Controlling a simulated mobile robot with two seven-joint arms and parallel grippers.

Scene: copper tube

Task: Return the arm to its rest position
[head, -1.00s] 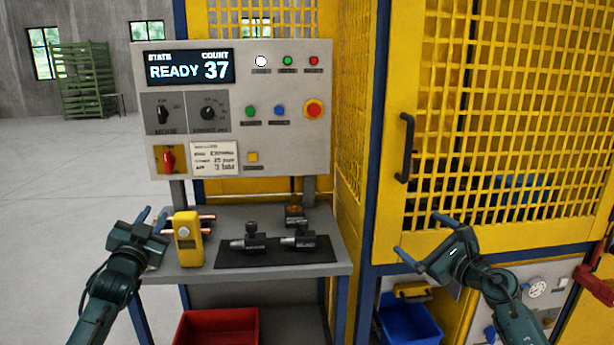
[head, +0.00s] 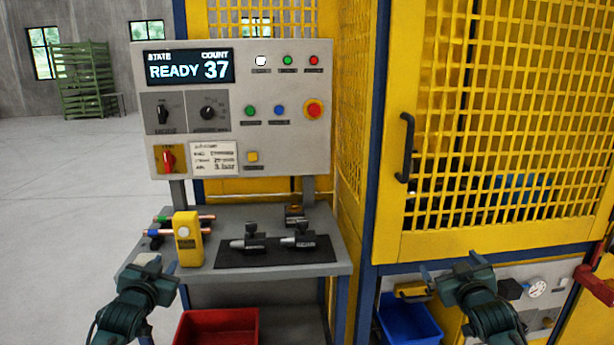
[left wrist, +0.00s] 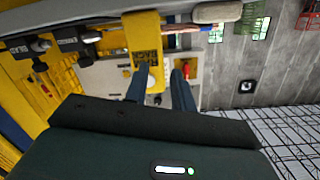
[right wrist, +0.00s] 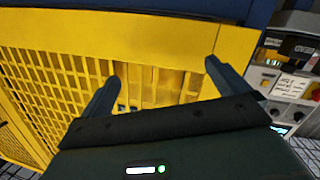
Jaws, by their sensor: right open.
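My left gripper (head: 152,268) is at the front left of the grey work table, below and left of the yellow device (head: 188,240). In the left wrist view its two fingers (left wrist: 158,90) are apart with nothing between them. My right gripper (head: 452,270) is in front of the yellow cage, right of the blue bin. In the right wrist view its fingers (right wrist: 160,78) are wide apart and empty. Copper tubes (head: 198,218) with green and blue parts lie on the table's left side, partly hidden by the yellow device.
The grey table (head: 300,269) carries a black mat (head: 228,257) with dark tools. A control panel (head: 300,140) reading READY 37 stands behind. A red bin (head: 215,325) and a blue bin (head: 410,322) sit low. The yellow mesh cage (head: 480,240) fills the right; floor is free at left.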

